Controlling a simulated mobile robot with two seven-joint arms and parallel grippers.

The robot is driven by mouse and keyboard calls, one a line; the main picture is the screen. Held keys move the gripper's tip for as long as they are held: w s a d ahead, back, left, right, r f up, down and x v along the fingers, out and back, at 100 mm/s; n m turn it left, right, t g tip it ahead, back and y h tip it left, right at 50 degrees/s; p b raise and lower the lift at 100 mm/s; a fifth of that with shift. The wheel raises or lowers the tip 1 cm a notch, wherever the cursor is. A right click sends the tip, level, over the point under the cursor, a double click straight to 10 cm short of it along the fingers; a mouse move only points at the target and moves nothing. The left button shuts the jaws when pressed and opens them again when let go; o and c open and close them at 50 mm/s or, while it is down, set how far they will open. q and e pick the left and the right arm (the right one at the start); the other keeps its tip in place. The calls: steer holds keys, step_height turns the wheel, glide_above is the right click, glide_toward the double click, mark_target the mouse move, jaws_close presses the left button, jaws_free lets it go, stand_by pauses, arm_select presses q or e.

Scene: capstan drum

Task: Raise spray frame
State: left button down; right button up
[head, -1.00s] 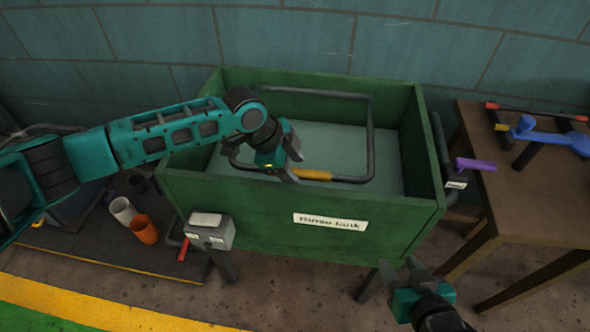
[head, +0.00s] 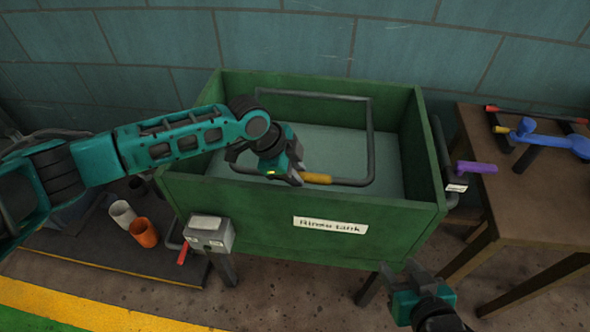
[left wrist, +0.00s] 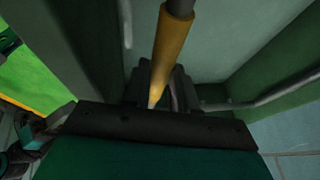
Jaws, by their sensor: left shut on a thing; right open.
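The spray frame (head: 371,118) is a dark tube loop inside the green rinse tank (head: 270,222). Its near bar carries a yellow grip (head: 316,178). My left gripper (head: 296,176) is over the tank, shut on the yellow grip near its left end. In the left wrist view the yellow grip (left wrist: 171,50) runs down between the dark fingers (left wrist: 160,95), which hide its lower end. My right gripper (head: 411,270) is open and empty, in front of the tank's lower right corner.
A grey box (head: 208,235) with a red lever (head: 183,254) is at the tank's front left. White (head: 122,213) and orange (head: 144,232) cups stand on a low platform. A wooden table (head: 520,200) at right holds a blue tool (head: 548,138); a purple handle (head: 477,167) juts beside the tank.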

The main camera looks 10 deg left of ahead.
steer(key=shift+s+f, duration=0.15)
steer(key=shift+s, duration=0.05)
arm_select(q)
steer(key=shift+r, duration=0.15)
steer(key=shift+r+p, duration=0.3)
steer(key=shift+p, duration=0.05)
steer(key=r+g+p, duration=0.1)
steer(key=r, duration=0.1)
steer(key=w+r+p, duration=0.1)
steer(key=r, duration=0.1)
steer(key=r+g+p, duration=0.1)
steer(key=r+p, duration=0.1)
steer(key=r, duration=0.1)
steer(key=shift+w+d+n+g, duration=0.1)
steer(key=shift+w+n+g, duration=0.1)
steer(key=shift+n+g, duration=0.1)
steer(key=w+r+g, duration=0.1)
steer(key=w+r, duration=0.4)
steer(key=r, duration=0.4)
steer(key=shift+w+r+p, duration=0.15)
steer(key=shift+r+p, duration=0.15)
steer(key=shift+p, duration=0.15)
arm_select(e)
steer(key=d+r, duration=0.1)
steer(key=s+d+r, duration=0.1)
steer(key=r, duration=0.1)
steer(key=shift+h, duration=0.3)
arm_select(q)
steer(key=shift+a, duration=0.2)
